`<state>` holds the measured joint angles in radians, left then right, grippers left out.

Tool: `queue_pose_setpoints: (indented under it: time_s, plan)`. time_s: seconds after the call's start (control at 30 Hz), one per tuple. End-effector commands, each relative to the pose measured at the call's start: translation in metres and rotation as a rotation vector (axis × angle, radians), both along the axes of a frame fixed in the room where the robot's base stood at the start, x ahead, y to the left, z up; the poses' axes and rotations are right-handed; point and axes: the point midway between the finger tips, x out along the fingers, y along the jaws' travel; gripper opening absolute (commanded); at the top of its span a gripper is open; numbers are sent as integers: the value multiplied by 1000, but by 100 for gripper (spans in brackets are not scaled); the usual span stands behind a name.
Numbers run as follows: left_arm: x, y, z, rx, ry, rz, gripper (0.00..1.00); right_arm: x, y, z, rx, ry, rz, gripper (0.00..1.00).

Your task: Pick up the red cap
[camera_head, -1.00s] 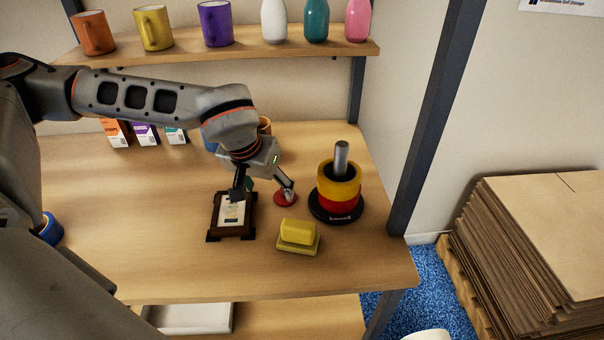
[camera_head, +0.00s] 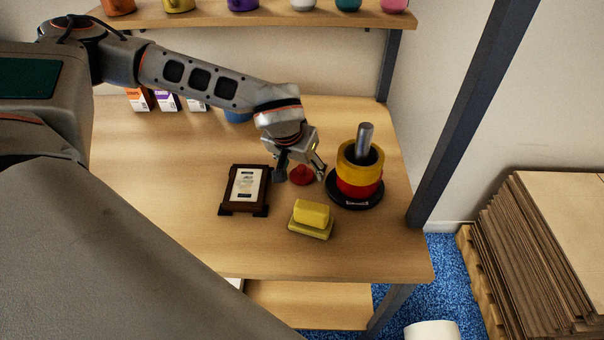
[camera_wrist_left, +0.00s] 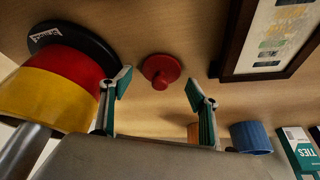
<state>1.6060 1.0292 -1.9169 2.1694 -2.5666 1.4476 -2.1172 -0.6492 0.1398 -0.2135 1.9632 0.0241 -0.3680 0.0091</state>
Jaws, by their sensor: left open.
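The red cap (camera_head: 301,175) lies on the wooden table between the picture frame and the ring stand. It also shows in the left wrist view (camera_wrist_left: 161,71), round with a raised knob, ahead of the fingers. My left gripper (camera_head: 300,177) is open above the cap, its fingers on either side of it in the head view. In the left wrist view the two fingers (camera_wrist_left: 160,90) stand apart with nothing between them. I see no contact with the cap. My right gripper is not in view.
The stand with yellow and red rings (camera_head: 361,172) is close on the right of the gripper. A dark picture frame (camera_head: 246,190) stands left, a yellow block on a dish (camera_head: 311,219) in front. Small boxes (camera_head: 166,102) and a blue item (camera_head: 238,115) are behind.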

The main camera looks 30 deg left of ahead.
Motion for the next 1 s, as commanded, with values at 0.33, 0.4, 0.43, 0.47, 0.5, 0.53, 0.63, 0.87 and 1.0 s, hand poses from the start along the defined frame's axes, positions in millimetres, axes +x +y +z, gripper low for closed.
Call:
queue_pose_setpoints:
  time_s: [0.33, 0.4, 0.43, 0.47, 0.5, 0.53, 0.63, 0.87, 1.0]
  plan:
    - [0, 0, -1, 0, 0, 0, 35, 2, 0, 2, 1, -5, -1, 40]
    - [0, 0, -1, 0, 0, 0, 26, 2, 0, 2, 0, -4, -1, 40]
    - [0, 0, -1, 0, 0, 0, 26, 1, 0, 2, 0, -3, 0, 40]
    - [0, 0, -1, 0, 0, 0, 26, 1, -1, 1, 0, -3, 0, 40]
    - [0, 0, -1, 0, 0, 0, 26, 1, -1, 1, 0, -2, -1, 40]
    - [0, 0, -1, 0, 0, 0, 26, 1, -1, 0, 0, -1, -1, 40]
    - [0, 0, -1, 0, 0, 0, 26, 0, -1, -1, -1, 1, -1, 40]
    - [1, 0, 5, -1, -1, 2, 26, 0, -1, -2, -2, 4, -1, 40]
    - [1, 0, 19, 0, -3, 1, 26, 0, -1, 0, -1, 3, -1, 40]
